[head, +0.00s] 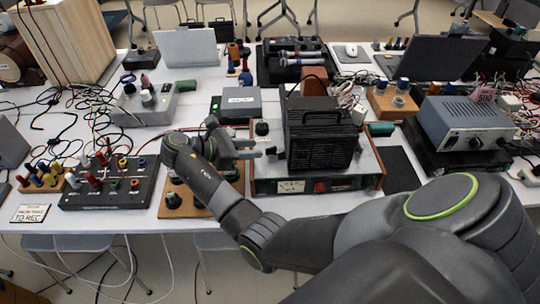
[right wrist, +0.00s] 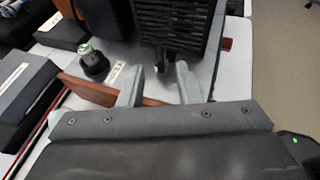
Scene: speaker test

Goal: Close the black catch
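A black box with slatted sides and a top handle (head: 320,135) stands on a wood-edged metal unit (head: 345,183) in the middle of the table. A small dark part that looks like the black catch (right wrist: 162,62) sticks out from the box's lower edge in the right wrist view. Whether it is open or closed I cannot tell. My right gripper (head: 252,149) is left of the box, pointing at it. In the right wrist view, its two grey fingers (right wrist: 158,82) are apart, with the catch just beyond the gap and nothing visibly held. My left gripper is not in view.
A black knob with a pale green top (right wrist: 93,63) stands close to the fingers. A grey-topped device (head: 241,103) lies behind my right gripper. A black panel with coloured knobs (head: 110,183) is to the left, and a blue-grey instrument (head: 465,122) to the right.

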